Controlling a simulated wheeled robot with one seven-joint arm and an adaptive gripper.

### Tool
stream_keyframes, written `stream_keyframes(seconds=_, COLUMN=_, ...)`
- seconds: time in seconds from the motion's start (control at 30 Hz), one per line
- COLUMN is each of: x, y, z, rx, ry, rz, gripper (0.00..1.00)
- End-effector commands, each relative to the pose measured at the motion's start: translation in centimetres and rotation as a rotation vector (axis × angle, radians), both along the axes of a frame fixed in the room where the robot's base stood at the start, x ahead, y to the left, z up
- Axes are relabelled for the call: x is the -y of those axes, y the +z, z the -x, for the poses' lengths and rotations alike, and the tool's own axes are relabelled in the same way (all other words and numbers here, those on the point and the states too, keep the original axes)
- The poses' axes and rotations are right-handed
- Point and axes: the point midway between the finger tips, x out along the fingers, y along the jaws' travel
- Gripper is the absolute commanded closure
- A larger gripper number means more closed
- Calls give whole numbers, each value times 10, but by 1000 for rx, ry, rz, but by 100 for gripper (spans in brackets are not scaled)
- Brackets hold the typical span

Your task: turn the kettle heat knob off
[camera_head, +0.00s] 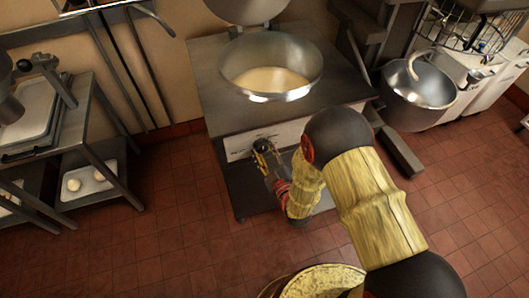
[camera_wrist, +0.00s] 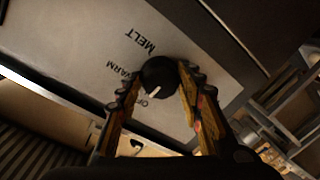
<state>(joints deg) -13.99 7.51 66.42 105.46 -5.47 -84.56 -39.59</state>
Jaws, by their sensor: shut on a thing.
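The kettle (camera_head: 272,62) stands open on a metal unit, with a pale liquid inside. On the unit's light front panel (camera_wrist: 105,40) is the round black heat knob (camera_wrist: 158,74), with a white pointer mark. The labels MELT, WARM and a partly hidden OFF sit around it. The mark points down and slightly left in the wrist view, close to the OFF letters. My gripper (camera_head: 263,153) is at the panel, its two fingers on either side of the knob and shut on it.
A metal rack (camera_head: 75,135) with trays stands at left. A large steel mixing bowl (camera_head: 418,95) is at right of the kettle unit.

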Motion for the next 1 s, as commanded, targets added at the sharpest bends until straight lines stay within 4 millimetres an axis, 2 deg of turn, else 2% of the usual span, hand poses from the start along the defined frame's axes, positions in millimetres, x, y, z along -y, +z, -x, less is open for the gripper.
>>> stream_keyframes(seconds=0.3, x=-1, y=0, z=0, rx=27, ry=2, rz=92, gripper=89)
stream_keyframes(seconds=0.77, x=-1, y=0, z=0, rx=30, ry=3, rz=105, gripper=88)
stream_keyframes(seconds=0.8, x=-1, y=0, z=0, rx=30, ry=3, rz=105, gripper=62)
stream_keyframes(seconds=1.0, x=-1, y=0, z=0, rx=29, ry=2, rz=104, gripper=51)
